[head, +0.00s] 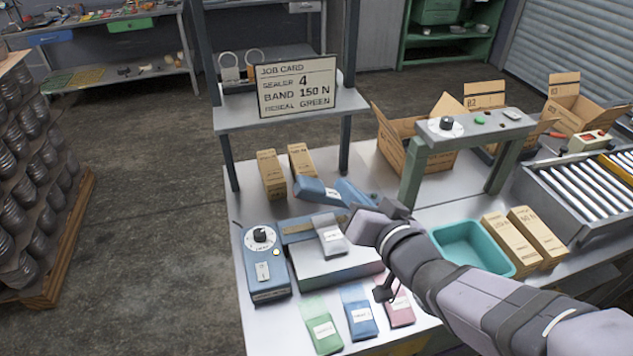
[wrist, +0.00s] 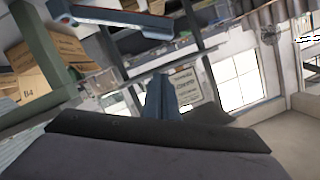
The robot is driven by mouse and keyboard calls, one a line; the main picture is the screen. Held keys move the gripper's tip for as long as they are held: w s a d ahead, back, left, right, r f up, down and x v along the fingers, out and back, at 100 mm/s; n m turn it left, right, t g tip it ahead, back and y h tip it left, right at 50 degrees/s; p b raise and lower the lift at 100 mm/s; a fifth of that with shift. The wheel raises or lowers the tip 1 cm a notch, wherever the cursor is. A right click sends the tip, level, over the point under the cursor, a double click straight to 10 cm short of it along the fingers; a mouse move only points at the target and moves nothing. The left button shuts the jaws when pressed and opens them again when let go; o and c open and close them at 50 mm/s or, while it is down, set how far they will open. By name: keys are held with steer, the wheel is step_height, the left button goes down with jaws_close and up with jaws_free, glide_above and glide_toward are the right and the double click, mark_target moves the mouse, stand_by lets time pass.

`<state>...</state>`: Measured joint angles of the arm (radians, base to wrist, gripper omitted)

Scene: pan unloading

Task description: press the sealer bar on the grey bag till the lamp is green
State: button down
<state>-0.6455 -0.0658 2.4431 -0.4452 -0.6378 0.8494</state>
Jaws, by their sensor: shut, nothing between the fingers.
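The grey bag (head: 329,236) with a white label lies on the sealer's light bed (head: 335,268). The blue sealer bar (head: 318,190) is raised behind the bag, apart from it. My gripper (head: 366,218) is shut and empty, just right of the bag and in front of the bar's right part. Its fingertips are hard to make out and I cannot tell whether they touch the bar. The wrist view shows my dark gripper body and a narrow blue-grey piece ahead.
Green (head: 322,330), blue (head: 359,312) and pink (head: 400,309) bags lie at the front. A job card (head: 297,87) reads sealer 4, band 150 N, reseal green. A green-grey frame (head: 412,178) rises behind the bin.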

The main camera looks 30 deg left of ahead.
steer(key=shift+a, duration=0.1)
steer(key=w+a+f+p, duration=0.4)
steer(key=a+f, duration=0.1)
steer(key=a, duration=0.4)
steer(key=shift+w+f, duration=0.3)
steer(key=shift+f, duration=0.05)
stand_by(0.4)
steer(key=shift+s+f, duration=0.1)
stand_by(0.3)
